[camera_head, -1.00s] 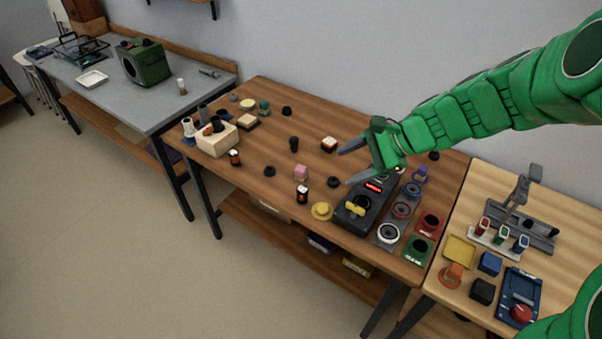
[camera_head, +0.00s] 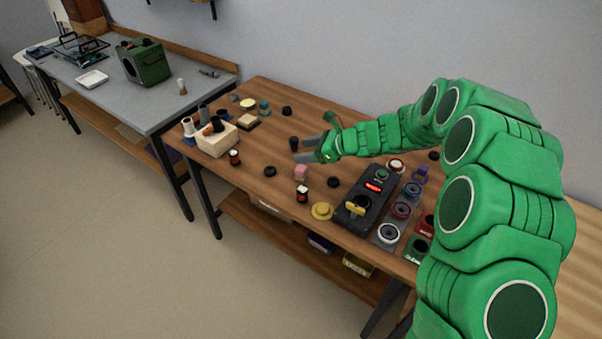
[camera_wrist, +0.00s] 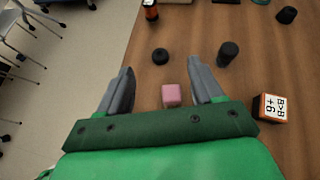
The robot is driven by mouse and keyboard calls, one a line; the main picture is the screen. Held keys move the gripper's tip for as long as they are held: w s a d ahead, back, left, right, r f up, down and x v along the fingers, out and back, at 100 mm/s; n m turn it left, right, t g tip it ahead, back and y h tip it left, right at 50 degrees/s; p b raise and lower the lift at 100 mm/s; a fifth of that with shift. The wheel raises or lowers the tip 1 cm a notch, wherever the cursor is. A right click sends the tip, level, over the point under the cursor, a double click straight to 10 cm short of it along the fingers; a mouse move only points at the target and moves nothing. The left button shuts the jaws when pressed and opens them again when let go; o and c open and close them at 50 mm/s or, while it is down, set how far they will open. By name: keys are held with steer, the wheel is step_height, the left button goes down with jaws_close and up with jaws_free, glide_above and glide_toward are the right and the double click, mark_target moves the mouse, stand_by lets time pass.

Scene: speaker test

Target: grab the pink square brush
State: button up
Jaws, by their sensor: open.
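The pink square brush (camera_head: 301,172) is a small pink block on the wooden table, left of the black tester box. In the wrist view the pink brush (camera_wrist: 171,95) lies between my two grey fingers, near the palm edge in the picture. My gripper (camera_head: 298,151) is open and empty, just behind and above the brush in the head view. Its fingers point left. In the wrist view my open gripper (camera_wrist: 162,80) spans both sides of the brush, with gaps to it. How high it is above the table is hard to tell.
A dark cylinder (camera_wrist: 228,53), a black ring (camera_wrist: 160,56) and a labelled orange-white block (camera_wrist: 270,107) stand around the brush. The black tester box (camera_head: 366,199) is to the right.

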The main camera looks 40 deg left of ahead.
mark_target(302, 168)
steer(key=shift+w+a+f+m, duration=0.25)
steer(key=shift+a+f, duration=0.1)
steer(key=shift+f, duration=0.2)
steer(key=shift+w+a+f+m, duration=0.1)
steer(key=shift+a+f+m, duration=0.2)
steer(key=shift+f, duration=2.45)
step_height(302, 168, down, 2)
steer(key=shift+f, duration=0.1)
steer(key=shift+x, duration=1.15)
steer(key=shift+a+f, duration=0.25)
steer(key=shift+a, duration=0.1)
steer(key=c, duration=1.1)
steer(key=shift+o, duration=0.2)
